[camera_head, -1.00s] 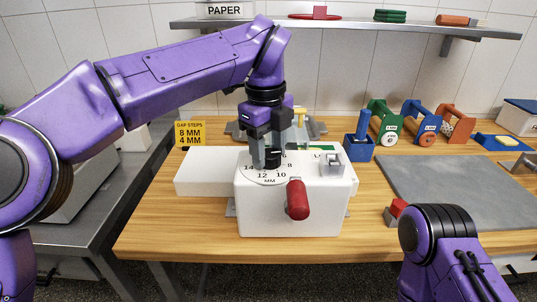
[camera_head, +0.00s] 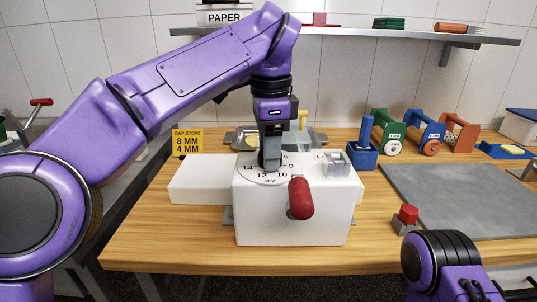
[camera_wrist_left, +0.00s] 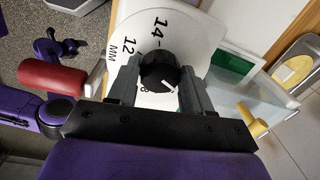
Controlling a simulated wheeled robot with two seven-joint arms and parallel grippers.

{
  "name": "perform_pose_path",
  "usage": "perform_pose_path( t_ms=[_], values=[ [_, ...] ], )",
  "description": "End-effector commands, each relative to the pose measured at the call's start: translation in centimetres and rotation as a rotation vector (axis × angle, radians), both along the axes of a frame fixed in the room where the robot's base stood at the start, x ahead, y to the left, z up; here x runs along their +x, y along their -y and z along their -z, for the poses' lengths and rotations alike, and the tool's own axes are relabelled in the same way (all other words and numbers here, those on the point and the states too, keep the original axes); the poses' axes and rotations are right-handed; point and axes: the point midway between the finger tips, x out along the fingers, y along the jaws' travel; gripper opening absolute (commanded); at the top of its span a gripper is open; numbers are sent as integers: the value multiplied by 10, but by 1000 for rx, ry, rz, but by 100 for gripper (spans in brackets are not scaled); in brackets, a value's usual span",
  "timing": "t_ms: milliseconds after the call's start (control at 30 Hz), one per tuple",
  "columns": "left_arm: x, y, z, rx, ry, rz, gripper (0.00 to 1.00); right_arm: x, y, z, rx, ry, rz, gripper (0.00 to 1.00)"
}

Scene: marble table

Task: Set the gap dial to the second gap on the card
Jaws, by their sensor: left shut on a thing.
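The white machine (camera_head: 291,215) stands on the wooden table with a round dial marked in MM (camera_head: 247,176) on its top. The dial's black knob (camera_wrist_left: 158,70) has a white pointer mark. My left gripper (camera_head: 270,160) points down over the dial and is shut on the knob, one finger on each side in the left wrist view (camera_wrist_left: 158,82). There the pointer aims to the lower right, past the 8; the number it meets is hidden. The yellow card (camera_head: 187,141) reads "GAP STEPS 8 MM 4 MM". My right gripper is out of view.
A red-handled crank (camera_head: 300,198) sticks out of the machine's front. A metal block (camera_head: 336,163) sits at its top right. Blue, green and orange holders (camera_head: 428,138) stand behind a grey mat (camera_head: 460,195). A red-topped piece (camera_head: 407,214) is at the mat's edge.

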Motion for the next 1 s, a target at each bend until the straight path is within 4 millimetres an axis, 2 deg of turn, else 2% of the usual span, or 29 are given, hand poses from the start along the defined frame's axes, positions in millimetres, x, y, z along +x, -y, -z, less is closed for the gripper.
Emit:
perform_pose_path(
  t_ms=[200, 500, 1000],
  values=[
    [0, 0, 1, 0, 4, -182, 19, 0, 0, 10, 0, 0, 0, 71],
    [0, 0, 0, 0, 4, -359, 19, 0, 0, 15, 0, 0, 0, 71],
    [0, 0, -2, -1, 4, -444, 19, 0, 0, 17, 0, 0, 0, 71]
  ],
)
